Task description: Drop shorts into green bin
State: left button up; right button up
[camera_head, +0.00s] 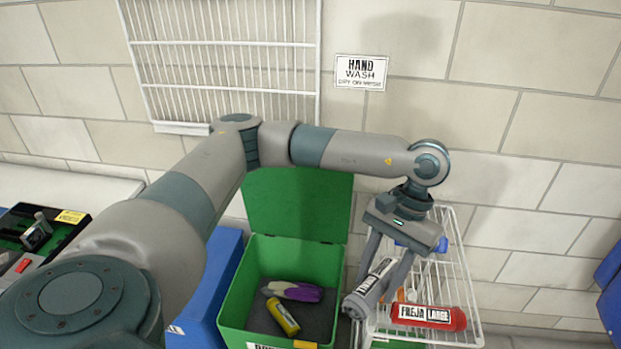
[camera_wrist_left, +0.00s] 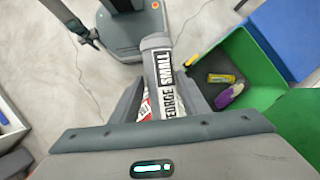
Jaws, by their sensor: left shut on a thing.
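A grey roll with a white label reading GEORGE SMALL (camera_head: 371,287) is held in my left gripper (camera_head: 382,277); it seems to be the rolled shorts. The roll also shows between the fingers in the left wrist view (camera_wrist_left: 165,85). My left gripper is shut on it, to the right of the green bin (camera_head: 236,300) and above the wire basket. The bin stands open with its green lid upright behind. In it lie a purple and white item (camera_head: 295,291) and a yellow roll (camera_head: 283,317).
The white wire basket (camera_head: 462,262) at the right holds a red roll labelled FREJA LARGE (camera_head: 428,317) and a partly hidden blue item (camera_head: 428,247). A blue bin (camera_head: 207,285) stands left of the green one. A tiled wall with a white wire rack (camera_head: 225,70) lies behind.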

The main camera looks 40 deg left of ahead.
aim_at(292, 313)
jog(key=u, duration=1.5)
